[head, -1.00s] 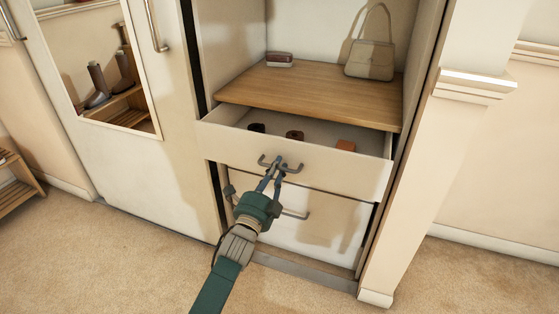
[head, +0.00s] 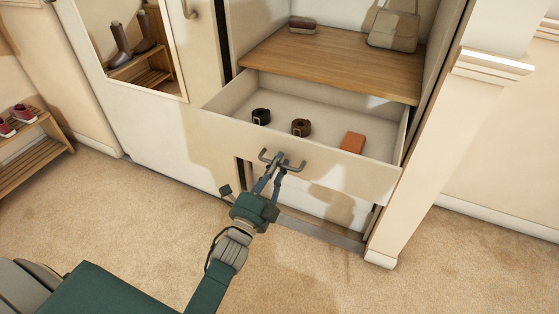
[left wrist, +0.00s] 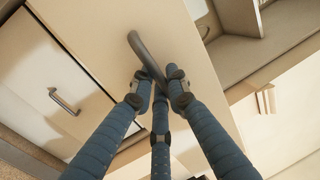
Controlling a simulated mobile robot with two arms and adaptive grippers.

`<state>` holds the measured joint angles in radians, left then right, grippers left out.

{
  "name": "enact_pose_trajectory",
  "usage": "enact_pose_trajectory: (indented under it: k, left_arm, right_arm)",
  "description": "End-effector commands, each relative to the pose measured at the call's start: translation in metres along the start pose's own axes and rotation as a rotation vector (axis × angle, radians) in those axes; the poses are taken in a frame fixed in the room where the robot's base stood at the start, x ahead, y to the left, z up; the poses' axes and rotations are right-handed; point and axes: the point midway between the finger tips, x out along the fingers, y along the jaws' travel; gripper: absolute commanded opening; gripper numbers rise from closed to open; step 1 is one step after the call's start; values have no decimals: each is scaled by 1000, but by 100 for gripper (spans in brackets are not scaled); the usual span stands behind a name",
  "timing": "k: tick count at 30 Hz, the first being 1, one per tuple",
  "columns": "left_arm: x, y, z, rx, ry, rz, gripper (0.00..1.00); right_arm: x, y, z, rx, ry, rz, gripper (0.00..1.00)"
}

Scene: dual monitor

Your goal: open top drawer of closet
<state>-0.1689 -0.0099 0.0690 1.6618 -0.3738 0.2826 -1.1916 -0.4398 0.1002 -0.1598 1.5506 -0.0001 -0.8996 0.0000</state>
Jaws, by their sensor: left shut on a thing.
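The closet's top drawer (head: 330,163) is pulled well out in the head view, with two rolled belts (head: 281,122) and an orange item (head: 352,142) inside. Its grey bar handle (head: 293,164) is on the middle of the front. My left gripper (head: 276,169) is shut on this handle. In the left wrist view the blue-wrapped fingers (left wrist: 160,88) close around the handle (left wrist: 143,52), and the drawer front (left wrist: 178,40) lies behind it. My right gripper is not in view.
A wooden shelf (head: 335,62) above the drawer holds a handbag (head: 393,29) and a small brown item (head: 302,25). A lower drawer handle (left wrist: 64,102) shows in the left wrist view. A shoe rack (head: 28,150) stands at left. The carpet (head: 330,280) before the closet is clear.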

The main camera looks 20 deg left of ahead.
Motion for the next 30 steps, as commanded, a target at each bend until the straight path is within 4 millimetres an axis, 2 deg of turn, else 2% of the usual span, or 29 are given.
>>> enact_pose_trajectory:
  k: [7,8,9,10,21,26,30]
  left_arm:
    - [0,0,0,0,0,-1,0]
    - [0,0,0,0,0,-1,20]
    - [0,0,0,0,0,-1,28]
    - [0,0,0,0,0,-1,32]
    - [-5,1,0,0,0,1,32]
    - [-30,2,0,-1,-1,4,32]
    - [-61,2,0,-1,-1,4,32]
  right_arm:
    - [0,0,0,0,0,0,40]
    - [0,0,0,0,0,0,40]
    - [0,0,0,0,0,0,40]
    - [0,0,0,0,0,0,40]
    - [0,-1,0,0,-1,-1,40]
    - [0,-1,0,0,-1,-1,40]
    - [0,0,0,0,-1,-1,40]
